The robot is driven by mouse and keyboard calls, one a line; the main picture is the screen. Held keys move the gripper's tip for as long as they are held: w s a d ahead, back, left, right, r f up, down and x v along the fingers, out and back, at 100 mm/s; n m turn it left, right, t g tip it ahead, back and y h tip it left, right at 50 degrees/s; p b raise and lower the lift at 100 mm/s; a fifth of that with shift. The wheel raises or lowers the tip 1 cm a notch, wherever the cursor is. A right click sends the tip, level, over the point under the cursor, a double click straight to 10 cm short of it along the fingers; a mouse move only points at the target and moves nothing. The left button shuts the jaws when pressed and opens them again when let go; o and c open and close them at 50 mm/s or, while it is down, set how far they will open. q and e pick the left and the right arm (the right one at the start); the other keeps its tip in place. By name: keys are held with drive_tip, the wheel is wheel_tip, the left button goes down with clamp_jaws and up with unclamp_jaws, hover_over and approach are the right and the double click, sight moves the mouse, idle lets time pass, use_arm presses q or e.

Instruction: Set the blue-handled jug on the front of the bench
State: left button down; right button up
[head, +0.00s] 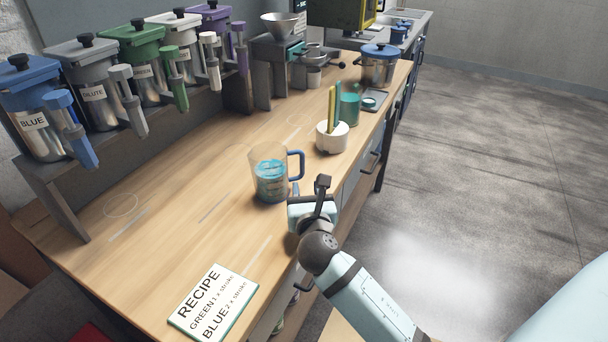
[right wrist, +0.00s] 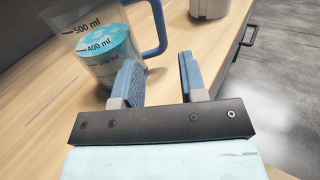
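The blue-handled jug (head: 270,173) stands upright on the wooden bench (head: 180,215), near its right-hand edge in the head view. It is clear, with a blue-green label or content low inside and a blue handle on its right side. My right gripper (head: 310,195) is close beside the jug, on the handle side. In the right wrist view the jug (right wrist: 100,50) and its handle (right wrist: 158,30) lie just beyond my right fingers (right wrist: 160,78). The fingers are apart with nothing between them. My left gripper is not in view.
A recipe card (head: 213,303) lies at the near end of the bench. A white pot with sticks (head: 332,138), a green cup (head: 349,108) and a steel pot (head: 379,68) stand farther along. Labelled dispensers (head: 38,110) line a raised shelf at the left. Bench left of the jug is clear.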

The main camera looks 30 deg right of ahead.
drive_tip(key=shift+v, duration=1.9)
